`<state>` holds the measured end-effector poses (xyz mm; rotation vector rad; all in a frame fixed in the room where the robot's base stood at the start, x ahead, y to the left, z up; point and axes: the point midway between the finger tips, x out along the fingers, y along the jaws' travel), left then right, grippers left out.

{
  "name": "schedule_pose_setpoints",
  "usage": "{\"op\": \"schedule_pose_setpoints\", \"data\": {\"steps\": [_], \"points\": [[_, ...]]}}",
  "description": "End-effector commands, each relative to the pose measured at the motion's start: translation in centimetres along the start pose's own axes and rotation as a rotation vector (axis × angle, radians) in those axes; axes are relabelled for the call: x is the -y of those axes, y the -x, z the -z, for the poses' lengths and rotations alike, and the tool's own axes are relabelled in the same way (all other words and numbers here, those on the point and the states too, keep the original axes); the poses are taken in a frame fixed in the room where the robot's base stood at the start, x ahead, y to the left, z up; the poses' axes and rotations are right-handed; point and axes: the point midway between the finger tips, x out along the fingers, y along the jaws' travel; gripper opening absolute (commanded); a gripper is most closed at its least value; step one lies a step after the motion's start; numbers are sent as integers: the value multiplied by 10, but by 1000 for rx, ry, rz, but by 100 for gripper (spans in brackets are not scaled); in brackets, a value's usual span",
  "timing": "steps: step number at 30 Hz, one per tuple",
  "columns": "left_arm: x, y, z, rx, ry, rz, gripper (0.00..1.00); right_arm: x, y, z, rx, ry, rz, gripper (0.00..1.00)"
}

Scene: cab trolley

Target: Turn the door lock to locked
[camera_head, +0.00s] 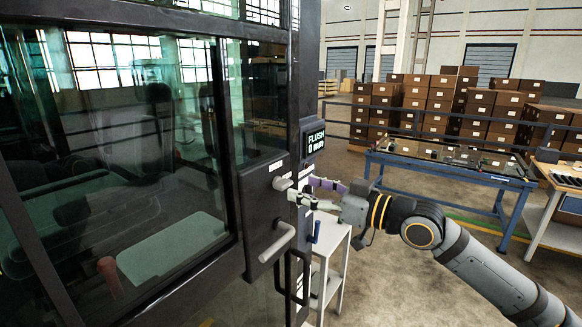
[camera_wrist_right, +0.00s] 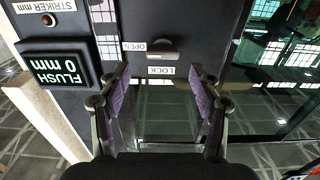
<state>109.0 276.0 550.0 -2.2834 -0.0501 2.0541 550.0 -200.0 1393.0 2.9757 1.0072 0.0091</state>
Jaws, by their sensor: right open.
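The door lock is a small grey knob (camera_head: 282,183) on the dark lock plate (camera_head: 262,205) of the glazed cab door. In the right wrist view the knob (camera_wrist_right: 163,45) lies roughly level beside the OPEN label (camera_wrist_right: 134,46), with the LOCK label (camera_wrist_right: 161,70) below it. My right gripper (camera_head: 308,190) is open and empty just right of the knob in the head view. In the right wrist view its purple-padded fingers (camera_wrist_right: 160,78) are spread wide, with the knob ahead, between and beyond the tips. I see no contact. My left gripper is out of view.
A grey door handle (camera_head: 278,242) sticks out below the knob. A display reading FLUSH 0 mm (camera_head: 313,140) is on the post beside the door. A small white stand (camera_head: 330,255) is below my right gripper, and a blue table (camera_head: 450,172) stands behind.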

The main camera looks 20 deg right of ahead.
Motion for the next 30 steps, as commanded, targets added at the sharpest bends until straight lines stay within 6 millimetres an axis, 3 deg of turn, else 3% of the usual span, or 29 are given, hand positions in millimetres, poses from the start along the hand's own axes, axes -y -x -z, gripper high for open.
{"op": "schedule_pose_setpoints", "data": {"steps": [12, 19, 28, 30], "points": [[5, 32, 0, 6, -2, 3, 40, 2, -31, 3, -3, -7, 3, 64], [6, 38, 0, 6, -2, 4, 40, 3, -43, 1, 2, -3, 4, 64], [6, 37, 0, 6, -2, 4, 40, 3, -45, -1, 5, -1, 5, 64], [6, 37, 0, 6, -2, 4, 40, 3, -45, -1, 5, -1, 5, 57]]}}
